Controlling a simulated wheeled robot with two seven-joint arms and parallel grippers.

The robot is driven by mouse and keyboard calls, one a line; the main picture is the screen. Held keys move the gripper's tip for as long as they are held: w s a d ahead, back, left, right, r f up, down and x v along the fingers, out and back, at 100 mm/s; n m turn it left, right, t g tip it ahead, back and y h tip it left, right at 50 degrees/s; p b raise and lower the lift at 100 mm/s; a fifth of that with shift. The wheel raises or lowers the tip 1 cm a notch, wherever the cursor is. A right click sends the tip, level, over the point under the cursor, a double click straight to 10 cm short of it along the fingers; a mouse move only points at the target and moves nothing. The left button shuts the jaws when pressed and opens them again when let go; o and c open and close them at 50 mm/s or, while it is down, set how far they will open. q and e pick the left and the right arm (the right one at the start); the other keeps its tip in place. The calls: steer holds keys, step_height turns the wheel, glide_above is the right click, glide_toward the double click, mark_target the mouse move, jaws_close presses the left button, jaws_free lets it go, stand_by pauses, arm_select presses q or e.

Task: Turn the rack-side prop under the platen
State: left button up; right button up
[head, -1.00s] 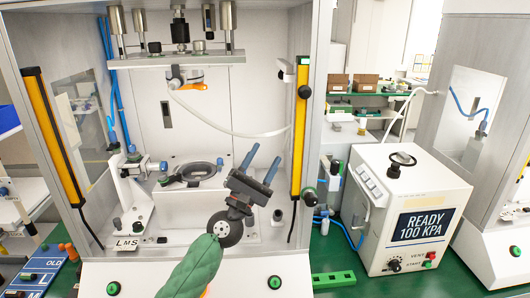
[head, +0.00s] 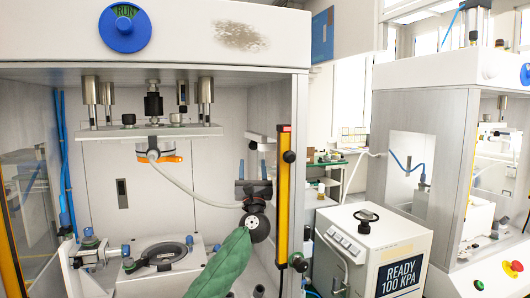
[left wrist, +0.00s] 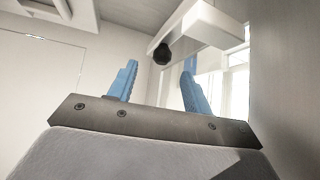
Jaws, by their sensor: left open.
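The prop (head: 261,140) is a short white bar with a dark knob, mounted high on the press's right inner wall. It sticks out sideways beside the platen (head: 150,133), not under it. In the left wrist view the white bar (left wrist: 205,30) and its dark knob (left wrist: 162,54) show beyond my fingers. My left gripper (head: 253,168) is open and empty, with its blue fingers pointing up just below the prop. In the left wrist view the gripper (left wrist: 157,82) has the knob between its finger lines, apart from them.
A yellow light curtain bar (head: 283,190) stands close to the right of my gripper. A white hose (head: 205,118) runs from the orange-marked fitting (head: 160,157) under the platen. A dark ring fixture (head: 164,254) sits below. The space between is mostly clear.

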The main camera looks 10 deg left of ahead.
mark_target(254, 146)
arm_select(q)
steer(key=shift+w+d+r+n+y, duration=0.1)
steer(key=shift+w+r+n+y, duration=0.35)
steer(key=shift+w+r, duration=0.2)
steer(key=shift+p+x, duration=0.75)
steer(key=shift+x, duration=2.85)
arm_select(e)
steer(key=shift+s+f, duration=0.25)
steer(key=shift+f, duration=0.8)
steer(key=shift+s+f, duration=0.25)
steer(key=shift+f, duration=0.75)
arm_select(q)
steer(key=shift+w+f, duration=0.15)
steer(key=shift+f, duration=0.05)
jaws_close()
